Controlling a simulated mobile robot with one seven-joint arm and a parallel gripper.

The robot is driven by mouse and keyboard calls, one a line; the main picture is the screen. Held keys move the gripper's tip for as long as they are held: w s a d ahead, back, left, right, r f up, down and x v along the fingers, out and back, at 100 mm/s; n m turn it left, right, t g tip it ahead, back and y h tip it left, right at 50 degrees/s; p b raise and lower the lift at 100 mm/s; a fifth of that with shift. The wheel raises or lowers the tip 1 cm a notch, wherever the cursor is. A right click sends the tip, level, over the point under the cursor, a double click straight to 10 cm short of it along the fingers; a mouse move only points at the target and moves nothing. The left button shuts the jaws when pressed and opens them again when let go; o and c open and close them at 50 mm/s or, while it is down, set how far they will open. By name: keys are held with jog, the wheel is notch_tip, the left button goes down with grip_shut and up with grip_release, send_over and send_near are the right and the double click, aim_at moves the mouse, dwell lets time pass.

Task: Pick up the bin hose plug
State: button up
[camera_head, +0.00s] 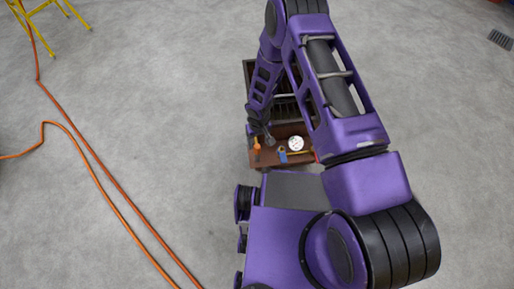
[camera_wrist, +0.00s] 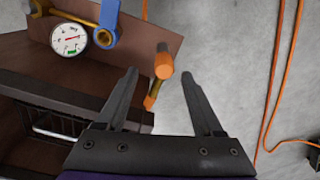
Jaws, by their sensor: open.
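A small orange-ended piece (camera_wrist: 164,64) with a dark shaft stands at the edge of a brown tray or shelf (camera_wrist: 107,45). A brass-coloured part (camera_wrist: 152,96) shows just below it. I cannot tell for sure whether this is the bin hose plug; no piece carries a readable label. In the head view the orange piece (camera_head: 257,147) is at the left end of the brown surface. My gripper (camera_wrist: 160,74) is open and empty. Its fingertips appear either side of the orange piece in the wrist view; contact is not visible. My arm hides part of the surface in the head view.
A round white gauge (camera_wrist: 69,39) and a blue piece with a yellow rod (camera_wrist: 109,22) lie beside the orange piece. A dark slatted crate (camera_head: 285,108) stands behind the brown surface. Orange hoses (camera_head: 98,165) cross the floor at left, near a yellow frame (camera_head: 52,20).

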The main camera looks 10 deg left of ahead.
aim_at(257, 146)
jog(key=f, duration=0.5)
jog(key=shift+s+a+f, duration=0.1)
jog(key=shift+s+a, duration=0.05)
jog(key=shift+a, duration=0.1)
jog(key=shift+c, duration=0.3)
grip_shut()
